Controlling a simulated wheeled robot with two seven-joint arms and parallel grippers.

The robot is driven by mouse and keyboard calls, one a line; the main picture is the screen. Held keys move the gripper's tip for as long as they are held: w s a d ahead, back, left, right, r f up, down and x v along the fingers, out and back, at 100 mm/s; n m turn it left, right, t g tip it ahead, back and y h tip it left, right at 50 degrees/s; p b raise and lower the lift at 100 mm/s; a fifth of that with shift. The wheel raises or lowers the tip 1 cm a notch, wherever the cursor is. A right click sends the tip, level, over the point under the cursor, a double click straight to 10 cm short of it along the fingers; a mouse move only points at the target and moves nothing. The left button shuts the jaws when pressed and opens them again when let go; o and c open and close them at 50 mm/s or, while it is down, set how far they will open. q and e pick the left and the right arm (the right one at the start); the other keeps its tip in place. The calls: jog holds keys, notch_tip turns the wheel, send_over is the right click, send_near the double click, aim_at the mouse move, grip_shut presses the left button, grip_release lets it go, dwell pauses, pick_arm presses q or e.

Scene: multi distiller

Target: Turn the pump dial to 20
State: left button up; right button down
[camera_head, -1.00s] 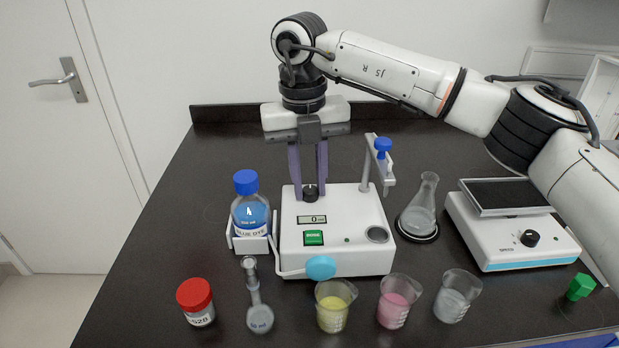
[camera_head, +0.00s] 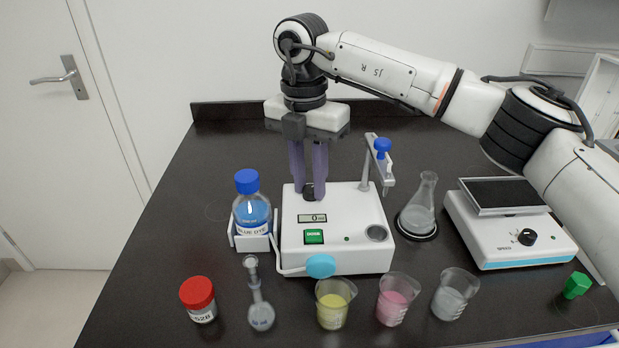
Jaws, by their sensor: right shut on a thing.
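The pump is a white box (camera_head: 350,255) in the middle of the table, with a small display (camera_head: 312,218) that reads 0 and a green button (camera_head: 314,236). Its black dial (camera_head: 308,188) is on the top face at the left, behind the display. My right gripper (camera_head: 308,192) points straight down over the pump, its purple fingers shut on the dial. The fingers partly cover the dial, so its marking cannot be made out. My left gripper is not in view.
A blue dye bottle (camera_head: 251,213) stands at the pump's left. A post with a blue knob (camera_head: 382,147) rises at its right, near a flask (camera_head: 419,205). A stirrer (camera_head: 510,235) stands further right. Beakers (camera_head: 334,304), a red-capped jar (camera_head: 199,300) and a volumetric flask (camera_head: 260,312) line the front.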

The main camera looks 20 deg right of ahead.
aim_at(307, 187)
dwell(0.3)
jog(key=c, duration=1.5)
grip_release()
jog(key=shift+r, duration=0.15)
jog(key=r, duration=1)
jog(key=shift+w+a, duration=0.15)
jog(key=shift+w, duration=0.05)
